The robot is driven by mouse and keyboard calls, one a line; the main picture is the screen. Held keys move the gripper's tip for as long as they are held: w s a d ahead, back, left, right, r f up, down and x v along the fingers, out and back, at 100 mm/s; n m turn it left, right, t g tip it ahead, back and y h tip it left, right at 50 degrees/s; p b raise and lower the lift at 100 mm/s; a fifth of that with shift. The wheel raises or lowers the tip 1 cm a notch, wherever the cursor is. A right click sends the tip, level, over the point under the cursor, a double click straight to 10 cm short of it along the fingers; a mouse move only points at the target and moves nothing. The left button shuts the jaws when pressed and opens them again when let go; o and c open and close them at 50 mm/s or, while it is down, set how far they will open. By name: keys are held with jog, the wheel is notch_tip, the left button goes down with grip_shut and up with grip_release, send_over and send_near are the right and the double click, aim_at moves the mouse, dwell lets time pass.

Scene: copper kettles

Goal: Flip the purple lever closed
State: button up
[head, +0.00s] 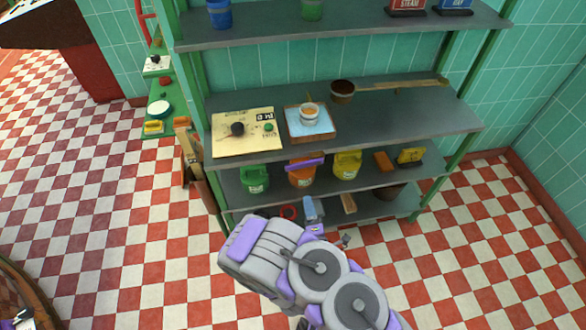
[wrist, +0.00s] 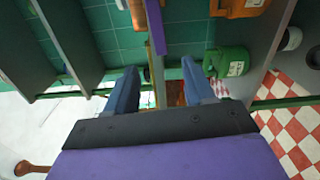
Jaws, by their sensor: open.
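A purple lever (head: 305,163) shows in the head view as a slanted bar in front of an orange can (head: 302,176), below the middle shelf's front edge. In the wrist view a purple strip (wrist: 154,28), likely the same lever, enters from the top centre. My gripper (wrist: 160,76) is open, with its two blue-grey fingers spread and nothing seen held between them. The strip's lower end lies just beyond the gap between the fingertips, and no touch is visible. In the head view my arm covers the lower middle, and the fingers are hard to make out.
A green can (head: 255,178) and a yellow can (head: 347,164) flank the orange can. Above, the shelf (head: 390,120) holds a control panel (head: 250,145) with a black knob and a blue tray with a cup (head: 309,111). Checkered floor (head: 90,200) is open to the left.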

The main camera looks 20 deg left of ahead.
send_near(297, 167)
jog(key=w, duration=0.2)
jog(key=p+x, duration=0.2)
jog(key=x, duration=0.1)
jog(key=shift+a, duration=0.3)
jog(key=shift+b+x, duration=0.55)
jog(key=shift+x, duration=2.3)
jog(key=shift+s+a+f, duration=0.1)
jog(key=shift+a+f, duration=0.05)
grip_shut()
